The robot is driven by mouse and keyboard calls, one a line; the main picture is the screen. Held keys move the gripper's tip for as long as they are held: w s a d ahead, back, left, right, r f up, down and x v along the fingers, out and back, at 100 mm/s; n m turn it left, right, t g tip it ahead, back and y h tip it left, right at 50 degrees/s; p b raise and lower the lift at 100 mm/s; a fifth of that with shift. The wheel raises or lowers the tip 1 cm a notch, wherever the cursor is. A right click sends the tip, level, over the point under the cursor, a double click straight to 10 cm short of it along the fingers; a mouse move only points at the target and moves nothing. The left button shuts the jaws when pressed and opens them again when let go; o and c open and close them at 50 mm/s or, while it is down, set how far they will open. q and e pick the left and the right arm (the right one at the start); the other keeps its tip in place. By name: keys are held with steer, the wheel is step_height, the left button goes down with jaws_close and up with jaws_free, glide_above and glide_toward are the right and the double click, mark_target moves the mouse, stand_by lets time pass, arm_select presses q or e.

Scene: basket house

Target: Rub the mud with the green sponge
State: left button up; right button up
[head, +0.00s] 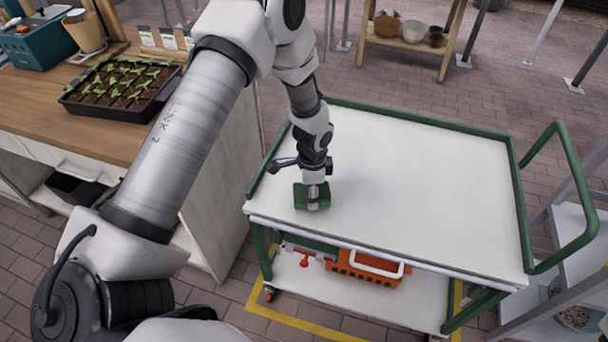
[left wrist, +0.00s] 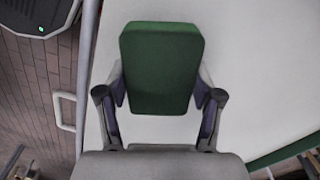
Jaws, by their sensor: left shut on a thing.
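The green sponge (head: 300,197) is in my left gripper (head: 313,203), over the near left part of the white cart top (head: 420,170). In the left wrist view the sponge (left wrist: 161,65) sits between the two fingers of the gripper (left wrist: 160,90), which press on its sides. The sponge is at or just above the white surface; I cannot tell whether it touches. No mud shows on the visible cart top; any under the sponge or gripper is hidden. My right gripper is not in view.
A green rail (head: 420,118) edges the cart, with a green handle (head: 566,150) at right. An orange basket (head: 365,270) is on the lower shelf. A wooden bench (head: 60,125) with a seedling tray (head: 122,88) stands at left. The rest of the cart top is clear.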

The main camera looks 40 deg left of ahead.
arm_select(q)
steer(key=r+p, duration=0.2)
steer(key=r, duration=0.1)
steer(key=shift+d, duration=0.3)
steer(key=shift+a+r+p, duration=0.15)
steer(key=shift+r+p, duration=0.45)
steer(key=shift+r, duration=0.05)
steer(key=shift+r+p, duration=0.7)
steer(key=shift+r, duration=0.2)
